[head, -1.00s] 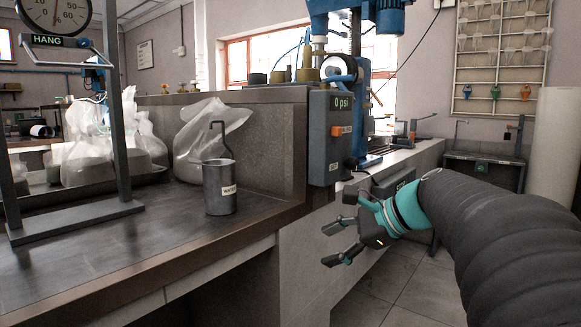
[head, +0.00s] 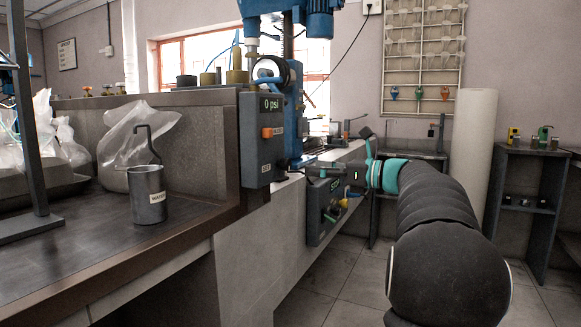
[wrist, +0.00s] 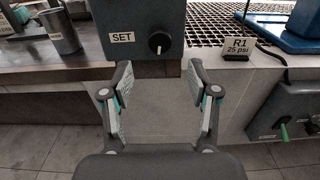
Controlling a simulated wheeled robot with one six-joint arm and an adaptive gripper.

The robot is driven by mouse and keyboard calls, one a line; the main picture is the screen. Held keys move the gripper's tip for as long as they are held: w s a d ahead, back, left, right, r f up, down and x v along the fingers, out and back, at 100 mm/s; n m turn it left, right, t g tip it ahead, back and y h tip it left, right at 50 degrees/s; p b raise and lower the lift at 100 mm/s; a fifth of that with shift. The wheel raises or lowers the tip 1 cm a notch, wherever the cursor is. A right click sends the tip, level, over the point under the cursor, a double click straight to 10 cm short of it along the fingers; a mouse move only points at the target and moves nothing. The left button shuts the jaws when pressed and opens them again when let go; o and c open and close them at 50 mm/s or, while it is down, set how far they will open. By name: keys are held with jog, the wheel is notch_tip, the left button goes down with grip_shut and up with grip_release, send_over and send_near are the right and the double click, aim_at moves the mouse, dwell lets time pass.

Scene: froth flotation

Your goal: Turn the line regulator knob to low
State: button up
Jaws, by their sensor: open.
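The regulator box (head: 262,143) is a dark grey unit on the end of the bench; its display reads 0 psi and it has an orange switch. In the wrist view the box (wrist: 120,30) carries a SET label and a round black knob (wrist: 159,42) with a white mark pointing about downward. My gripper (wrist: 159,78) is open and empty. Its two fingers stand left and right of the knob's line, and the knob is ahead of them, apart from both. In the head view my gripper is seen side-on, right of the box, its fingers partly hard to make out.
A grey metal mug (head: 149,194) stands on the dark bench (head: 90,250) at left, near plastic bags. A lower control box (wrist: 290,120) with a green lever is at right. The floor is clear.

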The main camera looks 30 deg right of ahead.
aim_at(289, 165)
jog(key=x, duration=0.8)
grip_shut()
